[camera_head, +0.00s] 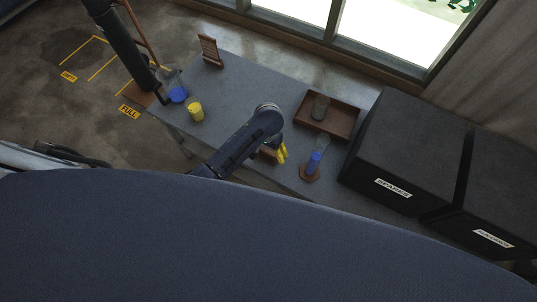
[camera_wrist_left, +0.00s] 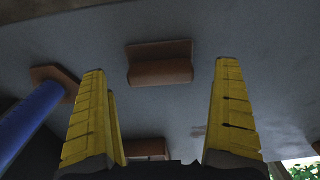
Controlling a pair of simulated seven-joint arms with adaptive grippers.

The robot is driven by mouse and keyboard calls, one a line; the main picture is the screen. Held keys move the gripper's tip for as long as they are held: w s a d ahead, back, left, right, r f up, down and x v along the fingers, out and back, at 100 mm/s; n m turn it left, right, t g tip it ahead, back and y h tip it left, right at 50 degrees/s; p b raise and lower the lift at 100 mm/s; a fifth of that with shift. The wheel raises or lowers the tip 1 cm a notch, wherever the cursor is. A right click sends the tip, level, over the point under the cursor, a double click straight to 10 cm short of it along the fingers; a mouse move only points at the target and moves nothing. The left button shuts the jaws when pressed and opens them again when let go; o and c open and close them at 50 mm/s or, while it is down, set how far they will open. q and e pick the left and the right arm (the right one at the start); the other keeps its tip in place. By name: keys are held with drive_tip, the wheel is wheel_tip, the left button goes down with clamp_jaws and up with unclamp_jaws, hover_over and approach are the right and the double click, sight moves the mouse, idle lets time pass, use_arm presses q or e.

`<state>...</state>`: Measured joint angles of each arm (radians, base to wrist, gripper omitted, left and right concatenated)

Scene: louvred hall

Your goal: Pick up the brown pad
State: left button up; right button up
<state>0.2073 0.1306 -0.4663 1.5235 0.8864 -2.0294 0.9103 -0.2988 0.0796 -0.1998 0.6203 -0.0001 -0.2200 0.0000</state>
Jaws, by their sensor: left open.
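A brown piece with two faces meeting at an angle (camera_wrist_left: 160,72) lies on the grey table, ahead of and between my left fingers in the left wrist view. It looks like the brown pad. In the head view a brown patch (camera_head: 268,155) shows beside the gripper, partly hidden by it. My left gripper (camera_head: 282,152) has yellow fingers, spread wide and empty, near the table's front edge. A brown hexagonal base (camera_head: 310,174) under a clear and blue cylinder (camera_head: 315,160) stands just right of it. My right gripper is not in view.
A brown tray (camera_head: 341,124) holding a clear cup (camera_head: 320,106) sits right of the gripper. Large black boxes (camera_head: 408,155) stand at the right. A yellow cup (camera_head: 195,111), a blue-filled beaker (camera_head: 177,92) and a brown rack (camera_head: 210,51) stand at the left. The table's back middle is clear.

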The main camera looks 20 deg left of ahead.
use_arm(q)
drive_tip(key=shift+f, duration=1.4)
drive_tip(key=c, duration=1.3)
